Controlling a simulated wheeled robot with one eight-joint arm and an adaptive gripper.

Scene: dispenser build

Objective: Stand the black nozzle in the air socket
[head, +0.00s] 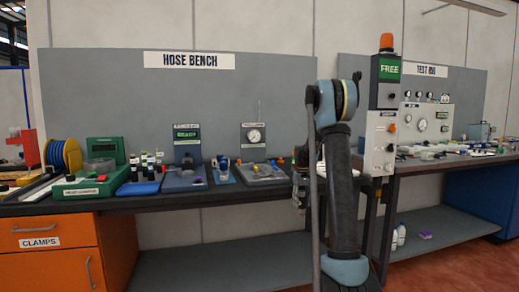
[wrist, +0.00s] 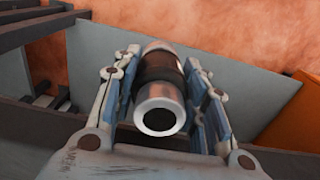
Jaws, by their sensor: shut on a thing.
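My gripper (wrist: 160,100) is shut on a metal-ended tube with a dark band around its middle, which I take to be the black nozzle (wrist: 162,75). Its open silver end faces the wrist camera. The nozzle sits between the two fingers, clear of any surface. In the head view my gripper (head: 300,185) hangs at the front edge of the hose bench, left of my arm; the nozzle is too small to make out there. I cannot tell which fitting on the bench is the air socket.
The hose bench (head: 170,199) holds a grey tray with small coloured parts (head: 262,172), a gauge stand (head: 253,136), a green-screened unit (head: 187,139) and a blue box (head: 137,188). An orange cabinet (head: 50,265) stands at left. Under the bench is a grey shelf (head: 220,262).

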